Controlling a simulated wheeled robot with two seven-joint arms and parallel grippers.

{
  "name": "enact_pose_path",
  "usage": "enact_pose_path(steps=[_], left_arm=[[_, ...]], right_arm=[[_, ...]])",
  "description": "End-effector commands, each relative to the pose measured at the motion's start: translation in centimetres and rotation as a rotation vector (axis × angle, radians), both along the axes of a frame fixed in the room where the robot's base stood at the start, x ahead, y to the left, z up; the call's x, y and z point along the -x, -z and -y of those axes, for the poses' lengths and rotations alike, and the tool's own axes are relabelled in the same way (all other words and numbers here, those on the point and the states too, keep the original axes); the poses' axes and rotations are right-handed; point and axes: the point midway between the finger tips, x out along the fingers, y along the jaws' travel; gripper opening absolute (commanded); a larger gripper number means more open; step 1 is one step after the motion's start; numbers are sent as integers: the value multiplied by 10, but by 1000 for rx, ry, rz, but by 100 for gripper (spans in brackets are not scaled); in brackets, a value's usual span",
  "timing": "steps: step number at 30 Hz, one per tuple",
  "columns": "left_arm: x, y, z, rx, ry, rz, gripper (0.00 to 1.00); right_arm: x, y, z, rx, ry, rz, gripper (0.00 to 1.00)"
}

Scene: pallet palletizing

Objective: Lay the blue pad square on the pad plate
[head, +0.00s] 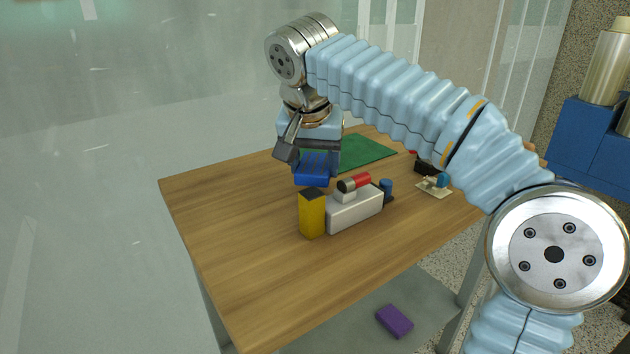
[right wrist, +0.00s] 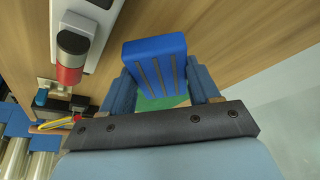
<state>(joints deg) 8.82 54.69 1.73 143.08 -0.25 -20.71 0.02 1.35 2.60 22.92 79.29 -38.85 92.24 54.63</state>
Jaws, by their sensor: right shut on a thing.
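The blue pad (head: 312,168), a thick block with dark stripes on one face, is held above the wooden table. It also shows in the right wrist view (right wrist: 152,62), between the two blue fingers. My right gripper (head: 308,158) is shut on it, pointing down. A flat green sheet (head: 368,152) lies at the far part of the table, partly hidden behind my gripper; I cannot tell whether it is the pad plate. A bit of green (right wrist: 160,102) shows below the pad in the right wrist view. My left gripper is not in view.
A yellow block (head: 312,214) stands beside a white device (head: 355,208) with a red-capped cylinder (head: 355,182), close to the held pad. Small parts (head: 435,186) lie at the right edge. A purple block (head: 394,321) lies below the table. The table's left side is clear.

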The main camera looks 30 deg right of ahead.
Motion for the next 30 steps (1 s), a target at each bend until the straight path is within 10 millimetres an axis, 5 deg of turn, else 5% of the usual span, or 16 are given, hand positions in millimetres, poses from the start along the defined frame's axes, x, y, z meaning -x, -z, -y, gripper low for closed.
enact_pose_path(steps=[7, 20, 21, 25, 30], left_arm=[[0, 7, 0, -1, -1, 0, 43], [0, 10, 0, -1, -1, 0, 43], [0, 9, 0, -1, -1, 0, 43], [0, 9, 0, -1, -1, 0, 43], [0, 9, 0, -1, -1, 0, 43]], right_arm=[[-6, 36, 5, 1, 0, -4, 30], [-7, 44, 4, -1, 0, -1, 30], [-7, 43, 4, 0, 0, -1, 65], [-6, 43, 5, 0, 1, -3, 85], [-6, 43, 5, 1, 2, -3, 86]])
